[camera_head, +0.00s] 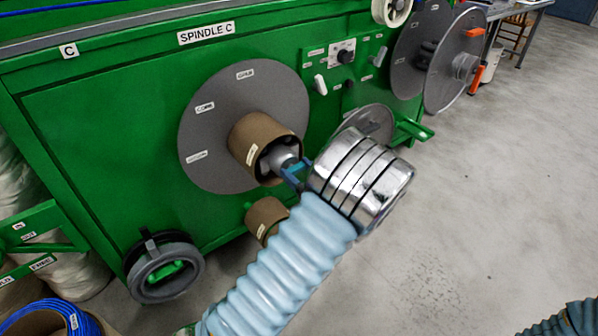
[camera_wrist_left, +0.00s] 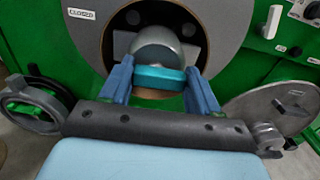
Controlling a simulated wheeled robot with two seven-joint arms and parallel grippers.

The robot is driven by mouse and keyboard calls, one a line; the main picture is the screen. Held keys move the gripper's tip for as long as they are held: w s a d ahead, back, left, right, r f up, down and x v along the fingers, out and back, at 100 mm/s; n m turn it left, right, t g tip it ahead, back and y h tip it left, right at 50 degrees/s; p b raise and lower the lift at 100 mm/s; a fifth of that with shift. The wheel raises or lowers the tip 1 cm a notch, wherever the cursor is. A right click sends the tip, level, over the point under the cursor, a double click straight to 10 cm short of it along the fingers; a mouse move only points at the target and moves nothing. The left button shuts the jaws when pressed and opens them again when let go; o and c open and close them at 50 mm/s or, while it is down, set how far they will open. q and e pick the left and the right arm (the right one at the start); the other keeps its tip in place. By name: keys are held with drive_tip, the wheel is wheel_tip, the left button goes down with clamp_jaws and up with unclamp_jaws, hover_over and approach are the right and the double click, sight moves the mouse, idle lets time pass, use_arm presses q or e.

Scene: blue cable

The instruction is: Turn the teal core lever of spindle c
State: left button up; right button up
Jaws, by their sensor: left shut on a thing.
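Spindle C is the grey disc (camera_head: 217,119) on the green machine front, under the "SPINDLE C" label. A brown cardboard core (camera_head: 247,136) stands out from its middle, with a grey hub (camera_head: 281,157) inside. The teal core lever (camera_wrist_left: 158,79) lies across the front of the rounded hub in the left wrist view. My left gripper (camera_wrist_left: 158,88) has its two blue fingers on either side of the lever, shut on it. In the head view the left gripper (camera_head: 293,172) reaches the hub from the right, and my wrist hides part of that area. My right gripper is not in view.
A switch panel (camera_head: 342,53) sits right of the disc. Another grey disc (camera_head: 457,62) stands farther right. A blue cable coil (camera_head: 52,318) is at lower left.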

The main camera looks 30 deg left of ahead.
use_arm(q)
drive_tip(key=n+b, duration=0.3)
drive_tip(key=n, duration=0.1)
drive_tip(key=shift+s+f+n, duration=0.1)
drive_tip(key=shift+n, duration=0.3)
drive_tip(key=n+b, duration=0.2)
drive_tip(key=n, duration=0.1)
drive_tip(key=shift+s+n+b, duration=0.1)
drive_tip(key=shift+n+b, duration=0.2)
drive_tip(key=shift+b, duration=0.1)
drive_tip(key=n+b, duration=0.7)
drive_tip(key=shift+s+a+f, duration=0.15)
drive_tip(key=shift+s, duration=0.05)
drive_tip(key=shift+n+b, duration=1.3)
drive_tip(key=shift+b, duration=0.4)
drive_tip(key=shift+r, duration=0.2)
drive_tip(key=o, duration=1.1)
drive_tip(key=shift+c, duration=0.2)
